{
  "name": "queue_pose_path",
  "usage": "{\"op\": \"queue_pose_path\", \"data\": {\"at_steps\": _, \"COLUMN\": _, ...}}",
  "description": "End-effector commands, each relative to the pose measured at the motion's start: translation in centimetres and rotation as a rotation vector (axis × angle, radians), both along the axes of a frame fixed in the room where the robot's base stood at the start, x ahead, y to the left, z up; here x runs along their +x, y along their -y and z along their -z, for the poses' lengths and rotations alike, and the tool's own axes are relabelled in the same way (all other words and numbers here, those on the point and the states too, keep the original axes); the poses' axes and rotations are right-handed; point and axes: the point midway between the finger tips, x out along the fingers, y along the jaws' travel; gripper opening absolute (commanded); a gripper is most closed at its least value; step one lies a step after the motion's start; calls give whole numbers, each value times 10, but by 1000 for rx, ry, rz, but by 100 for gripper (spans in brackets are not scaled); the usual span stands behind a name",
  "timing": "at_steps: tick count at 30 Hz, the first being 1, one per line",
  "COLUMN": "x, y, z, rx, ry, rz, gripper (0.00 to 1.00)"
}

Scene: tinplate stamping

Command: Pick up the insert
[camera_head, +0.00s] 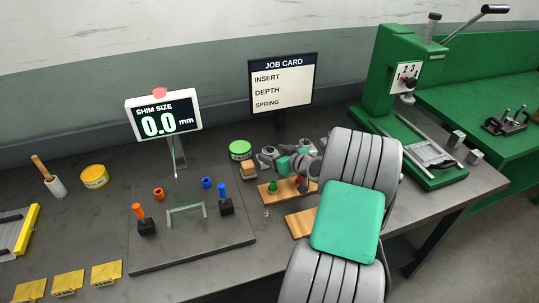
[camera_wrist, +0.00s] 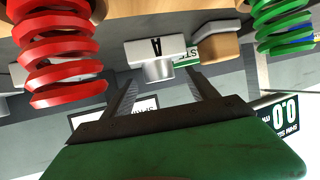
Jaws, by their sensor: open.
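A pale metal block marked "A" (camera_wrist: 136,53), with a round silver boss, shows in the wrist view; I take it to be the insert. My gripper (camera_wrist: 163,80) is open and empty. Its two dark fingers point towards the block, and the boss appears between the fingertips. I cannot tell whether they touch it. In the head view my gripper (camera_head: 297,165) is small and partly hidden by my arm, above the wooden spring board (camera_head: 265,196). Silver parts (camera_head: 268,152) stand behind the board, but the letter cannot be read there.
A red spring (camera_wrist: 60,58) and a green spring (camera_wrist: 281,22) flank the gripper in the wrist view. A wood-coloured block (camera_wrist: 217,46) sits right of the insert. The job card (camera_head: 283,84), shim display (camera_head: 166,118) and green press (camera_head: 395,80) stand around the bench.

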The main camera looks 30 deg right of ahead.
Motion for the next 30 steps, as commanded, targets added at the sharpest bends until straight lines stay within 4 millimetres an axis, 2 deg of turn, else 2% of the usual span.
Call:
{"op": "queue_pose_path", "data": {"at_steps": 3, "x": 14, "y": -1, "z": 4, "rx": 0, "ry": 1, "rz": -1, "gripper": 68}}
{"op": "queue_pose_path", "data": {"at_steps": 10, "x": 16, "y": 0, "z": 6, "rx": -1, "ry": 0, "rz": 1, "gripper": 68}}
{"op": "queue_pose_path", "data": {"at_steps": 30, "x": 15, "y": 1, "z": 6, "rx": -1, "ry": 0, "rz": 3, "gripper": 13}}
